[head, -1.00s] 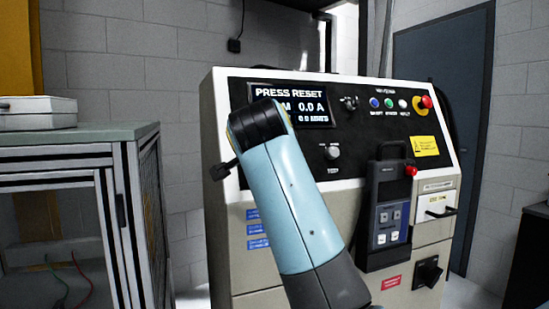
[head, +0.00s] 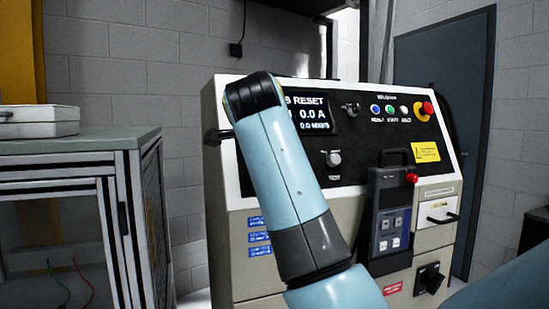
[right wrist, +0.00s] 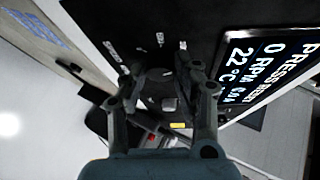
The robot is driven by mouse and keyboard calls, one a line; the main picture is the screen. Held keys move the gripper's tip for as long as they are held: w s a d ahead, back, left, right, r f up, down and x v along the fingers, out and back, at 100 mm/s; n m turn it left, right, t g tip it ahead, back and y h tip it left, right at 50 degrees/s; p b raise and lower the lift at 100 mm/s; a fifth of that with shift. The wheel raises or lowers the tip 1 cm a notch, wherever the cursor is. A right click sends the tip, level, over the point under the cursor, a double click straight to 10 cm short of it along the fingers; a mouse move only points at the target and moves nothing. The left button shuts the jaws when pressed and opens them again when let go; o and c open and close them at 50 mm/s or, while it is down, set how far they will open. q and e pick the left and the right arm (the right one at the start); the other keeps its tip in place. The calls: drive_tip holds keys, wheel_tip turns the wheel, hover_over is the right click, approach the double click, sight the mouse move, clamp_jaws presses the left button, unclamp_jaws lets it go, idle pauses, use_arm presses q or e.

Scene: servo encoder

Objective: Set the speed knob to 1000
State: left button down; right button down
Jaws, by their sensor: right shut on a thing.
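The speed knob, dark and round (right wrist: 155,85), is on the black panel below the display; printed marks stand around it. My right gripper (right wrist: 160,78) is shut on it, with one finger on each side. The knob's pointer is not clear, so its setting cannot be read. The display (right wrist: 272,75) reads PRESS RESET, 0 RPM, 22 °C and 0.0 A. In the head view the display (head: 316,118) is partly covered by my light blue arm, which also hides the knob and my right gripper. My left gripper is not in view.
The panel has another knob (head: 333,158), small buttons (head: 376,109) and a red emergency stop (head: 425,108). A dark handheld pendant (head: 388,210) hangs on its front. A grey-topped metal frame table (head: 75,147) stands at left.

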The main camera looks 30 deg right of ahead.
idle(0.3)
drive_tip(key=c, duration=1)
unclamp_jaws()
drive_tip(key=shift+o, duration=0.2)
wheel_tip(320, 180, up, 10)
drive_tip(key=shift+f, duration=0.1)
